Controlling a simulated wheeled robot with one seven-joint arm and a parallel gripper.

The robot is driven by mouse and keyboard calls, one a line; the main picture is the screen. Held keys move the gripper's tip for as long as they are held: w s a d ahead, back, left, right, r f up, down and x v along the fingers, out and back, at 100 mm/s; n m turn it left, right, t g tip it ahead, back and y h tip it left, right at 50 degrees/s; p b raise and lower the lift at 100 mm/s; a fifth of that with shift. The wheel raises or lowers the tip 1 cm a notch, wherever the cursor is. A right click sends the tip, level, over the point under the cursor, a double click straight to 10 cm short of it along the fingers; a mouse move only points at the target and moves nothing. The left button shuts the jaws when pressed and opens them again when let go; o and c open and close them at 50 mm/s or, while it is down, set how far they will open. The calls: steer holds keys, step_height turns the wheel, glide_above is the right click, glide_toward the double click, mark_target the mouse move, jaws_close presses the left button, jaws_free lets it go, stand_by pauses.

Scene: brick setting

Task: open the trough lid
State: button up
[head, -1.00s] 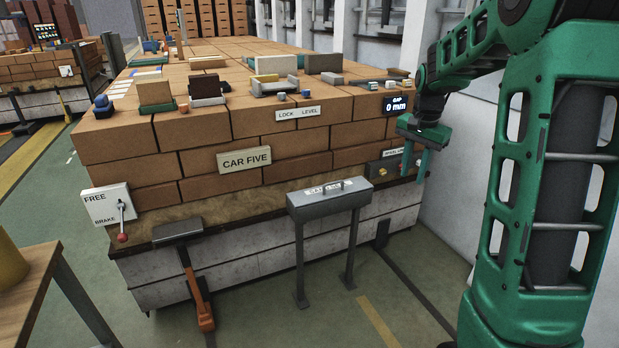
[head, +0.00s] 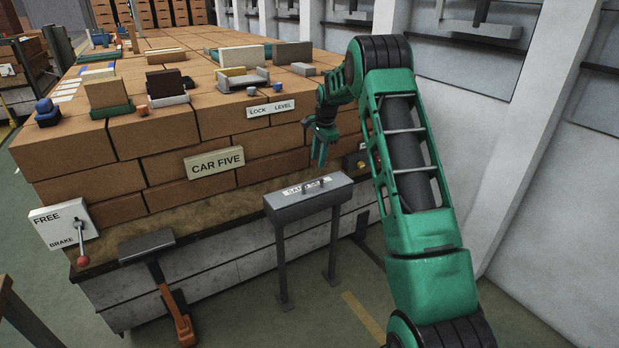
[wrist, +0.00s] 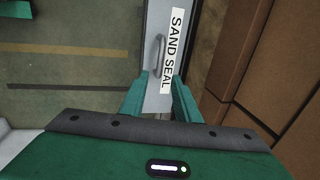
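The trough (head: 308,205) is a grey box on two legs in front of the brick stack. Its lid (head: 290,197) is shut, with a white label (head: 303,188) and a small bar handle (head: 322,183) on top. In the wrist view the label reads SAND SEAL (wrist: 173,48), and the handle (wrist: 158,55) lies beside it. My gripper (head: 319,163) is above the trough, fingers pointing down. In the wrist view my gripper (wrist: 161,82) is open and empty, its fingers on either side of the lid's width, apart from the handle, which is ahead of them.
The brick stack (head: 95,150) stands close behind the trough, with a CAR FIVE sign (head: 214,162). A FREE/BRAKE lever panel (head: 62,224) is at left. An orange-handled tool (head: 176,315) leans at the front left. A white wall (head: 540,150) bounds the right.

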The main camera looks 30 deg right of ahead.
mark_target(314, 181)
steer(key=f, duration=0.3)
steer(key=w+f, duration=0.1)
steer(key=f, duration=0.2)
steer(key=w+a+f, duration=0.1)
steer(key=f, duration=0.2)
steer(key=shift+f, duration=0.2)
steer(key=shift+c, duration=0.6)
